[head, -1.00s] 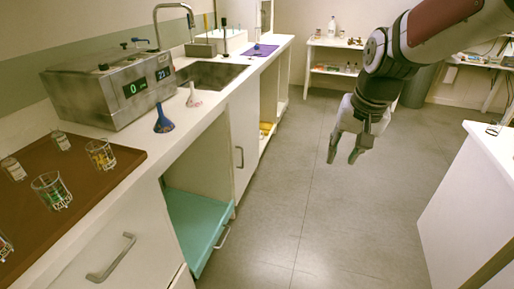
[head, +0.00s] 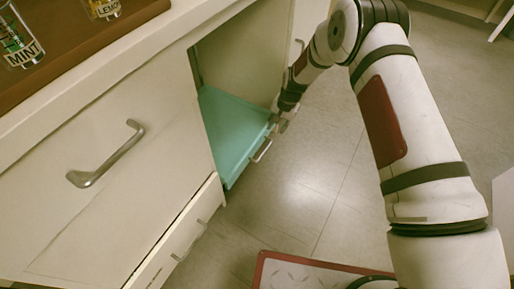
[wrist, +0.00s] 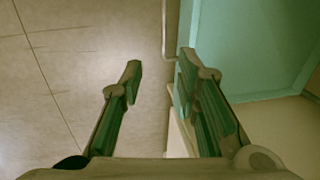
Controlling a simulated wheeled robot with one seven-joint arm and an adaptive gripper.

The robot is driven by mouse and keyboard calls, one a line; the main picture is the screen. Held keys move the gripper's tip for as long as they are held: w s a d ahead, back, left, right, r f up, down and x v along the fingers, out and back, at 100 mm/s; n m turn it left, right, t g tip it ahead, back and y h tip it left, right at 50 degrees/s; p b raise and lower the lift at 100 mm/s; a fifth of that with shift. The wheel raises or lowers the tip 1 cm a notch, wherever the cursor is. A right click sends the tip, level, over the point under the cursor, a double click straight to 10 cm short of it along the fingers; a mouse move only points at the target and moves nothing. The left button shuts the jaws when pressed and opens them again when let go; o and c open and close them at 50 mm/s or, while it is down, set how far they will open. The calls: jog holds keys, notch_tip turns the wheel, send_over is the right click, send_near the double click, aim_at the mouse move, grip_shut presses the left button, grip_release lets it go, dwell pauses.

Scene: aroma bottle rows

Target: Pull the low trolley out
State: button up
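The low trolley (head: 232,135) is a teal, flat-topped unit in the open bay under the counter, its front edge at the opening. A thin metal handle (head: 262,150) is on its front. My gripper (head: 281,122) is low at the trolley's front, close to the handle. In the wrist view the gripper (wrist: 159,65) is open, with a gap between its green-padded fingers. The handle (wrist: 165,30) shows just beyond the fingertips, between their lines; I see no grip on it. The teal trolley top (wrist: 250,50) fills the right side there.
A cabinet door with a bar handle (head: 105,155) is left of the bay, with a low drawer front (head: 180,235) below. A red-edged plate (head: 310,272) lies at the bottom. Grey floor (head: 330,170) is open in front of the trolley.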

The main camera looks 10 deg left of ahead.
send_near(265, 150)
jog(key=f+b, duration=0.2)
jog(key=a+f+b, duration=0.1)
jog(key=f+b, duration=0.1)
jog(key=f, duration=0.1)
jog(key=f+b, duration=0.2)
jog(key=shift+w+a+f, duration=0.15)
jog(key=shift+w+f, duration=0.05)
jog(key=shift+f, duration=0.15)
grip_shut()
